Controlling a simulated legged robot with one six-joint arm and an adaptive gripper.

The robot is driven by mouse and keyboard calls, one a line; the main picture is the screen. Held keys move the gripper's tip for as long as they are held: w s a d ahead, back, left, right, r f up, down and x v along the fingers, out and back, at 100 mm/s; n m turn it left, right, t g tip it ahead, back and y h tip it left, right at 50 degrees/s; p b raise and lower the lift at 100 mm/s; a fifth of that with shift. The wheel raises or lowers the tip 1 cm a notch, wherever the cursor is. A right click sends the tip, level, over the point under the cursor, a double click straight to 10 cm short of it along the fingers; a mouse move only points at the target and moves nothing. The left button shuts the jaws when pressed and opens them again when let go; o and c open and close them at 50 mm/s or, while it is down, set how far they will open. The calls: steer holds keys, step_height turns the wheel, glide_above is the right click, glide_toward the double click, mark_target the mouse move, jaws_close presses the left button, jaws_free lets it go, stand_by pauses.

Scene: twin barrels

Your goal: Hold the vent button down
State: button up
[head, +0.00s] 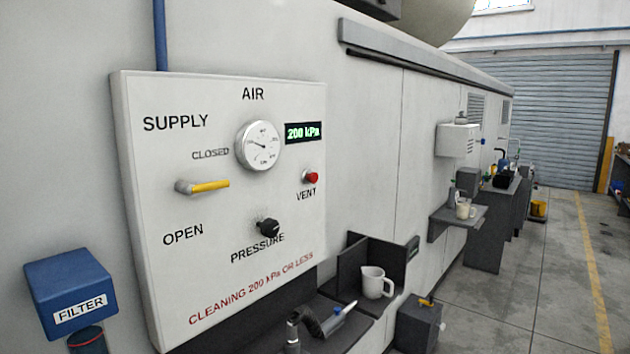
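The red vent button (311,177) sits on the right side of the white air panel (225,125), above the word VENT. It stands out from the panel and nothing touches it. The digital display (303,132) above it reads 200 kPa. A round dial gauge (258,145) is left of the display. The yellow supply lever (208,186) lies level, pointing right, between the words CLOSED and OPEN. My gripper does not show in the head view.
A blue filter box (70,290) is at the lower left. Below the panel's right side, a grey shelf holds a white mug (375,282) and a nozzle with a blue tip (333,320). A grey box (419,322) is beside it. Open floor (540,290) lies at the right.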

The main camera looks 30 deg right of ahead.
jaws_close()
stand_by(1.3)
